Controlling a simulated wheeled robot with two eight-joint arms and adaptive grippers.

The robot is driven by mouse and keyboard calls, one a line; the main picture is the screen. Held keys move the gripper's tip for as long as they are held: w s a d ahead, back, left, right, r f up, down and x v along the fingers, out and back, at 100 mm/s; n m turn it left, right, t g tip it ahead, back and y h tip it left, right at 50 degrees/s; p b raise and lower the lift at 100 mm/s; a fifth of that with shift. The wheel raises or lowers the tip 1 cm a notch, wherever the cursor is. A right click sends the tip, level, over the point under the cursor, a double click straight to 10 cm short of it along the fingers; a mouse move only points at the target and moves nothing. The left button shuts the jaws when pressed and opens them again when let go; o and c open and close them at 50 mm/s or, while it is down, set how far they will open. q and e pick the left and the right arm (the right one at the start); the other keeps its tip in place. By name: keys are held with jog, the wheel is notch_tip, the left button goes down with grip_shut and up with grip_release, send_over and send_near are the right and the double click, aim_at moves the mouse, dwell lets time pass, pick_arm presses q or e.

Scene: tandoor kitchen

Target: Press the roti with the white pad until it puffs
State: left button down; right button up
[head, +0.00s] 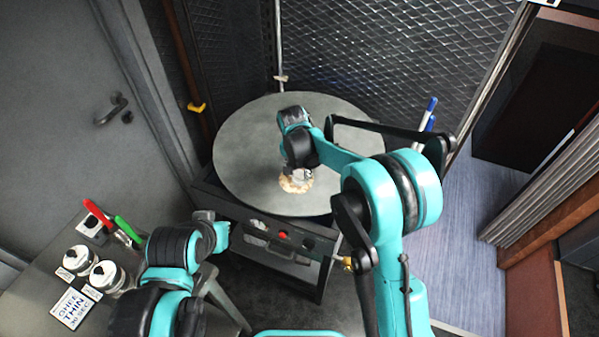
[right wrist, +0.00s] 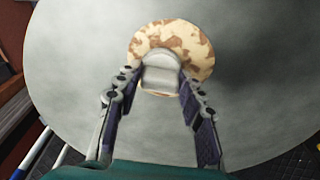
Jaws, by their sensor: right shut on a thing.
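The roti (head: 288,187) is a small round flatbread with brown patches, lying on the round grey griddle (head: 245,150) near its front edge. In the right wrist view the roti (right wrist: 197,48) shows beyond and around the white pad (right wrist: 161,76). My right gripper (right wrist: 160,84) is shut on the pad, one finger on each side, and holds it over the roti's near part. The pad looks to be against the roti, but its underside is hidden. My left arm is at the lower left of the head view, away from the griddle; its fingers are not clear.
A side table at lower left holds two white-lidded jars (head: 103,274), red-handled (head: 97,213) and green-handled (head: 127,229) tools, and a lettered card (head: 72,308). Blue-and-white handles (head: 430,112) stand by the griddle's right. Mesh walls (head: 390,50) close off the back.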

dwell(0.4)
jog(key=shift+r+p, duration=2.25)
jog(key=shift+r, duration=1.25)
jog(key=shift+c, duration=0.2)
jog(key=shift+s+f, duration=0.1)
